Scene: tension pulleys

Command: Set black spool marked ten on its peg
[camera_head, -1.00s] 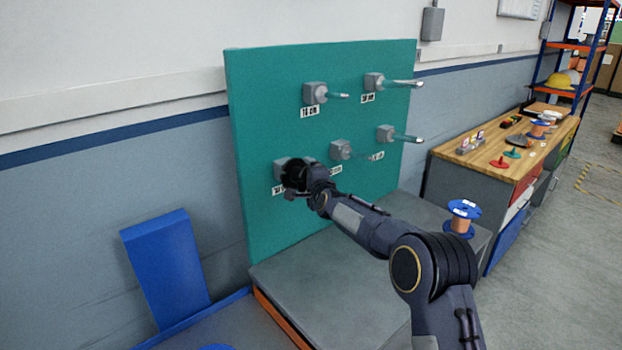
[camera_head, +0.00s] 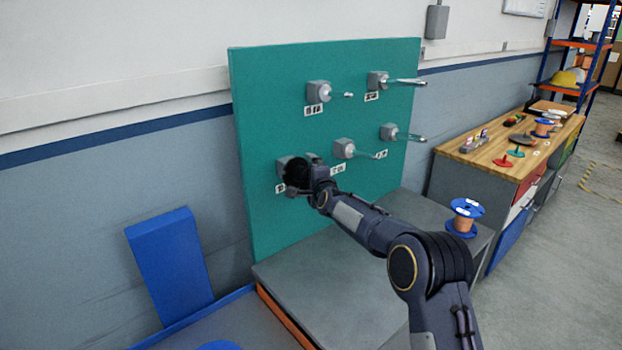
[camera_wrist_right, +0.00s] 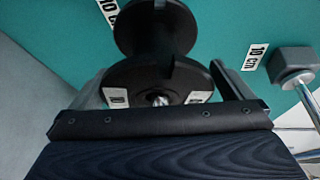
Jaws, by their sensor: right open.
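The black spool (camera_wrist_right: 157,70) is at the lower left peg position of the green board, with a bright metal peg tip (camera_wrist_right: 160,99) showing in its centre hole. White labels sit on its near flange; their text is hard to read. In the head view the spool (camera_head: 296,171) is a dark shape partly covered by my right gripper (camera_head: 312,178). In the wrist view my right gripper (camera_wrist_right: 160,92) is open, with one finger on each side of the near flange. Contact between fingers and spool cannot be told. My left gripper is not in view.
The green board (camera_head: 260,110) carries several other pegs, including one close to the right finger (camera_wrist_right: 295,65). A grey platform (camera_head: 330,285) lies below. A blue-flanged copper spool (camera_head: 461,225) stands at its right. A wooden-topped bench (camera_head: 480,153) is beyond.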

